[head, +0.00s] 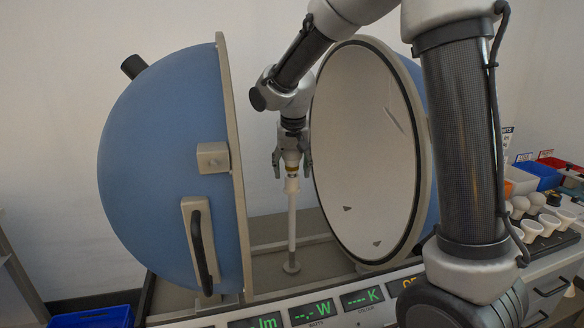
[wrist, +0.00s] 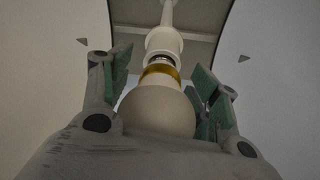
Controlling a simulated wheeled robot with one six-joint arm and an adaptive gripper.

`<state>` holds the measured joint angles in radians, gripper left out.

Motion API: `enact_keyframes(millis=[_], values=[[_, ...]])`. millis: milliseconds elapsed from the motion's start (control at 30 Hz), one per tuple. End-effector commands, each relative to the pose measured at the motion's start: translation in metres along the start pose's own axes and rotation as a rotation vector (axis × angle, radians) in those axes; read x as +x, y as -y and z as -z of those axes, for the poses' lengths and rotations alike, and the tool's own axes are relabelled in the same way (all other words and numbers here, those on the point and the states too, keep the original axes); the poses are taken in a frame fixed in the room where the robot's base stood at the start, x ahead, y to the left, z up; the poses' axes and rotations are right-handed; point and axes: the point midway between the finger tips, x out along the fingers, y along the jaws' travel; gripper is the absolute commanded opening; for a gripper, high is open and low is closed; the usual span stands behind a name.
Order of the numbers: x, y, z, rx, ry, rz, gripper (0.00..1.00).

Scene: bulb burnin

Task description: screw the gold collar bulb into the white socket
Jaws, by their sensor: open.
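The gold collar bulb (wrist: 158,105) has a white globe and a gold band, and it sits between my gripper's fingers in the wrist view. Its collar end points at the white socket (wrist: 164,41) and appears to meet it; how far it is screwed in cannot be told. In the head view the white socket (head: 292,185) tops a thin white post between the sphere halves, and the bulb's gold collar (head: 292,168) shows just above it. My gripper (head: 292,168) points down around the bulb. Its green-padded fingers (wrist: 157,88) stand apart, with gaps beside the globe.
A blue hemisphere (head: 165,170) stands left of the post and an open white-lined hemisphere (head: 362,150) stands close on the right. A display panel (head: 315,308) runs along the front. Several white bulbs (head: 533,228) and coloured bins (head: 540,172) are at the right.

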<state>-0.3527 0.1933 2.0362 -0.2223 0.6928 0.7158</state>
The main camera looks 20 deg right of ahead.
Motion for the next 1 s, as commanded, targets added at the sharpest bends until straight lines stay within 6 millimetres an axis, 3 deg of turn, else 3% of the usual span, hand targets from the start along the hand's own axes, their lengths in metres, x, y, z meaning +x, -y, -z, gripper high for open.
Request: enact_keyframes(millis=[800, 1000], values=[[0.0002, -0.0002, 0.0009, -1.051, 0.001, 0.293, 0.61], [-0.0002, 0.0005, 0.0004, -1.147, 0.000, 0.318, 0.61]])
